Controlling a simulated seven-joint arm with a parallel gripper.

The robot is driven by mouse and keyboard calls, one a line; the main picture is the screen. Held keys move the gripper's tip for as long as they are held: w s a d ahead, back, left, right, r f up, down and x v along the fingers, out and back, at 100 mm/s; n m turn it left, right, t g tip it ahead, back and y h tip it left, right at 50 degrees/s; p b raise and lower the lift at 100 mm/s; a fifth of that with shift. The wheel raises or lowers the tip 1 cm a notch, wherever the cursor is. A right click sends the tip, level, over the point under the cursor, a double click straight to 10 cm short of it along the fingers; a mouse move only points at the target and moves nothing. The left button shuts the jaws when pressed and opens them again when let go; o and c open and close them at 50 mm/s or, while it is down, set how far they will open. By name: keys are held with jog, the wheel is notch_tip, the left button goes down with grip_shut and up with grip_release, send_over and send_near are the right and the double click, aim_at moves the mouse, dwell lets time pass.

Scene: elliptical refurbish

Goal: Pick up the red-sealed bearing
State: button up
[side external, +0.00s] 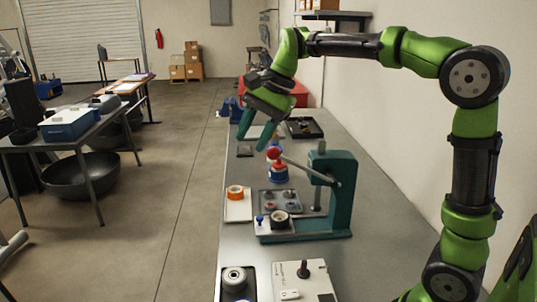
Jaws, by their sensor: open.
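My gripper (254,137) is open and empty, with its teal fingers pointing down above the workbench, behind the press. A small grey tray (263,201) in front of the press column holds several small round parts, some bluish and some reddish. The red-sealed bearing may be among them, but the parts are too small to tell which one it is. A larger pale ring-shaped part (280,217) sits at the front of the press base. My gripper is well above and behind the tray, touching nothing.
The teal press (341,195) stands on the bench with its red-knobbed lever (300,166) reaching left near my gripper. An orange ring (235,191) lies on a white tray (238,212). A metal bearing (234,275) and a white box (303,281) are at the front. A black tray (304,128) lies behind.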

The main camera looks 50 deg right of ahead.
jog(key=w+d+f+m+g+h, duration=0.2)
jog(key=w+d+f+m, duration=0.5)
jog(key=d, duration=0.3)
jog(key=m+g+h, duration=0.1)
jog(key=m, duration=0.3)
send_over(271, 204)
notch_tip(271, 204, down, 19)
jog(key=shift+r, duration=0.15)
jog(key=shift+a+f, duration=0.15)
jog(key=shift+f, duration=2.75)
jog(key=c, duration=0.7)
jog(key=shift+r, duration=0.1)
